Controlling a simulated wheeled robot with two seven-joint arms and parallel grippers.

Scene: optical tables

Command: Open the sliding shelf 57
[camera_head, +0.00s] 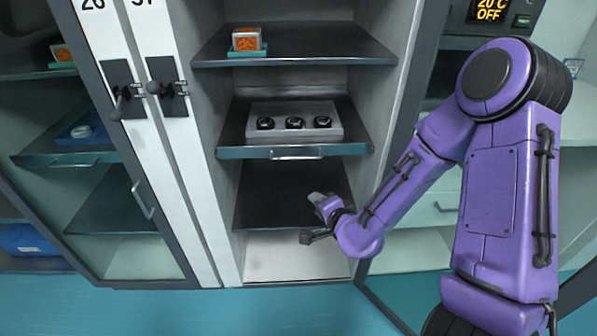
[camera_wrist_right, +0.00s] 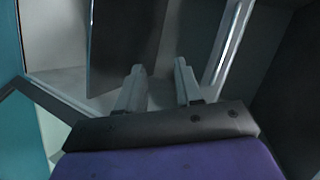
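A cabinet with a white post marked with a number that looks like 57, cut off at the top edge, stands open in the head view. Its middle sliding shelf (camera_head: 232,139) has a teal front edge with a metal handle (camera_head: 296,154). A lower dark shelf (camera_head: 262,212) lies under it. My right gripper (camera_head: 316,214) is below the middle shelf's handle, at the right of the lower shelf, and is partly hidden by its wrist. In the right wrist view its two grey fingers (camera_wrist_right: 160,82) are apart with nothing between them. My left gripper is out of view.
A grey tray (camera_head: 257,114) with three black round items sits on the middle shelf. An orange-topped item (camera_head: 247,40) is on the upper shelf. A dark-framed door edge (camera_head: 412,105) stands right of the opening. Black latches (camera_head: 165,85) are on the left posts.

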